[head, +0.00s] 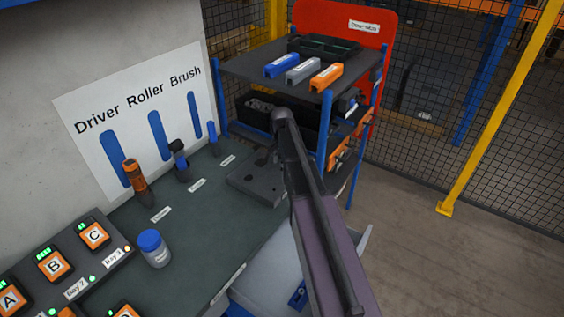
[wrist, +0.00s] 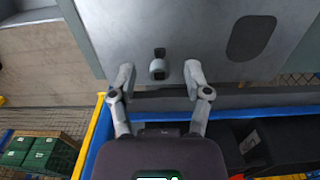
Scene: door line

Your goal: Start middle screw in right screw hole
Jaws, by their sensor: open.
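My gripper (wrist: 160,75) is open in the wrist view, its two fingers spread apart. In the head view my arm crosses the middle and hides part of the bench and rack. A dark flat plate (head: 247,182) lies on the bench beside the arm. I cannot make out a row of screws or the right screw hole.
The dark bench (head: 205,225) holds an orange-handled driver (head: 137,183), a dark roller (head: 179,160), a small brush (head: 213,138) and a blue-lidded jar (head: 154,249). A rack shelf (head: 245,66) carries blue, grey and orange blocks. A mesh fence (head: 425,85) stands behind open floor.

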